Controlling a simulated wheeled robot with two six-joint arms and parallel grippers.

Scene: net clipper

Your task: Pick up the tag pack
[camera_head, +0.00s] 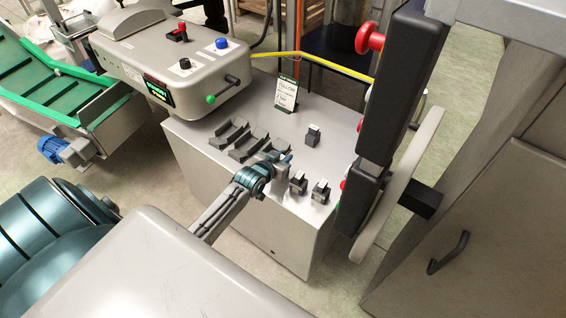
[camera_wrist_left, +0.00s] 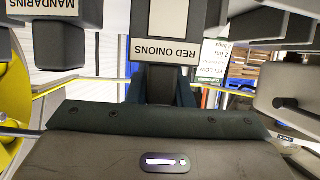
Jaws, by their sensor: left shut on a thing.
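My left gripper (camera_head: 284,160) is over the grey cabinet top, beside the dark holders. In the left wrist view its fingers (camera_wrist_left: 162,92) are shut on a dark tag pack with a white "RED ONIONS" label (camera_wrist_left: 165,52), which appears upside down. In the head view this pack cannot be made out clearly at the gripper. Three other small dark packs with pale tops stand on the cabinet: one behind (camera_head: 313,135), and two in front and to the right (camera_head: 298,183), (camera_head: 320,191). A pack labelled "MANDARINS" (camera_wrist_left: 45,8) shows at the upper left of the wrist view. My right gripper is out of view.
Dark holders (camera_head: 230,134) lie left of the gripper on the cabinet (camera_head: 195,130). A printed card (camera_head: 286,95) stands behind them. The control box (camera_head: 170,62) is at the back left. A tall black upright (camera_head: 400,85) with a red knob (camera_head: 369,39) borders the right side.

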